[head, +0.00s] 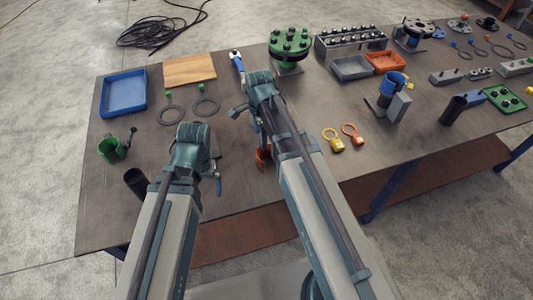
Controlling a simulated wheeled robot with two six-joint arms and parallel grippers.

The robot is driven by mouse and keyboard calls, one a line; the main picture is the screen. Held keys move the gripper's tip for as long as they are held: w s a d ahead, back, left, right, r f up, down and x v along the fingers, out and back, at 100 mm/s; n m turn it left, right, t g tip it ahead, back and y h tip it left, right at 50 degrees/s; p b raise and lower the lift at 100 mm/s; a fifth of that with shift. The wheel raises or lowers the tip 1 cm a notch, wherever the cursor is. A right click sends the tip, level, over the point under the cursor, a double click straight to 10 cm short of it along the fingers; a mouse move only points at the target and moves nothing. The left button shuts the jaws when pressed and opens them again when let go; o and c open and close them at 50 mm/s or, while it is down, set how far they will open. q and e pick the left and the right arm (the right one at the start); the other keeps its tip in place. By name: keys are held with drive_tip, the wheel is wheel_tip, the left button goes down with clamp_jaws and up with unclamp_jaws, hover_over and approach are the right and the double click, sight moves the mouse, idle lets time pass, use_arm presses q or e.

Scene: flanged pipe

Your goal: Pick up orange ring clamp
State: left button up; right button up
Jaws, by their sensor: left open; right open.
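An orange ring clamp (263,156) stands on the table in the middle of the head view, partly hidden behind my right arm. Only some of its orange side shows. My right gripper (247,118) is open and points down, just above and to the left of the clamp in the picture. I cannot tell whether it touches the clamp. My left gripper (213,172) is open and empty, to the left of the clamp and nearer the table's front edge.
A green clamp (108,150) and a dark tube (136,182) stand at the left. A blue tray (124,93), a wooden board (189,69) and two dark rings lie behind. Yellow (333,142) and orange (352,134) tagged rings lie right of my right arm. A green flange (290,42) stands at the back.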

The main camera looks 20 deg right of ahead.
sight(268, 154)
use_arm(q)
wheel_tip(268, 154, down, 5)
drive_tip(key=b, duration=0.4)
use_arm(e)
wheel_tip(268, 154, down, 5)
drive_tip(key=shift+s, duration=0.15)
use_arm(q)
drive_tip(key=shift+r, duration=0.1)
use_arm(e)
drive_tip(key=shift+r, duration=0.1)
clamp_jaws()
idle(0.7)
